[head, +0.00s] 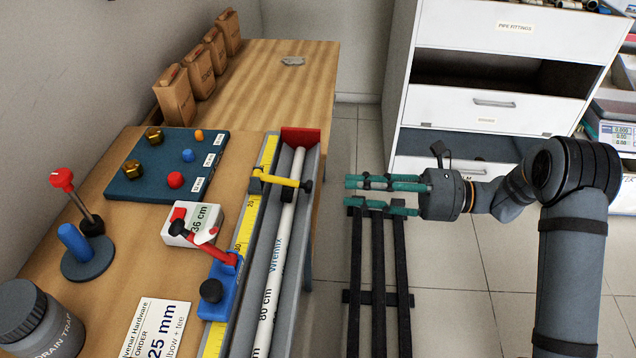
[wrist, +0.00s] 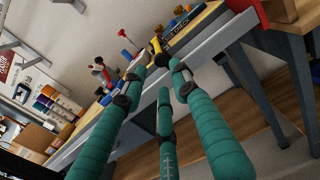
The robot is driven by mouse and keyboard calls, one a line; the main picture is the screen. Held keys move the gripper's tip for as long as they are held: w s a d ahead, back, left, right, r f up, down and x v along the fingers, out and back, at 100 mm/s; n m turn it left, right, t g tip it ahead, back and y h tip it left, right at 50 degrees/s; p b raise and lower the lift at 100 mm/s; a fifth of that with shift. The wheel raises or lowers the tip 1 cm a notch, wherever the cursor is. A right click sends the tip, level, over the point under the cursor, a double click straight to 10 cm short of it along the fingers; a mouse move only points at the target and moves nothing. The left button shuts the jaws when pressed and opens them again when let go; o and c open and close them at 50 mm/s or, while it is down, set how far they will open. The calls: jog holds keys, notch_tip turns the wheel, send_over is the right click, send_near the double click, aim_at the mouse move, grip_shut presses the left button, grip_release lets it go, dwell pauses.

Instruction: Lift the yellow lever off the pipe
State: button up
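The yellow lever (head: 281,181) lies across the white pipe (head: 283,235) near the far end of the metal trough. It has a dark end at the trough's right wall. In the wrist view, the yellow lever (wrist: 156,45) shows small beyond the fingertips. My gripper (head: 350,193) is to the right of the trough, over the floor, and its teal fingers point left toward the lever. The fingers are spread apart and empty in the wrist view (wrist: 160,80). A clear gap separates the fingertips from the lever.
A red end block (head: 300,137) closes the trough's far end. A red lever (head: 207,242) on a blue base stands left of the trough. A blue board with fittings (head: 150,185) lies on the bench. A dark rack (head: 378,270) stands below my gripper. A white drawer cabinet (head: 480,105) stands behind.

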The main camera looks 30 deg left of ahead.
jog(key=x, duration=0.8)
jog(key=shift+c, duration=0.6)
grip_shut()
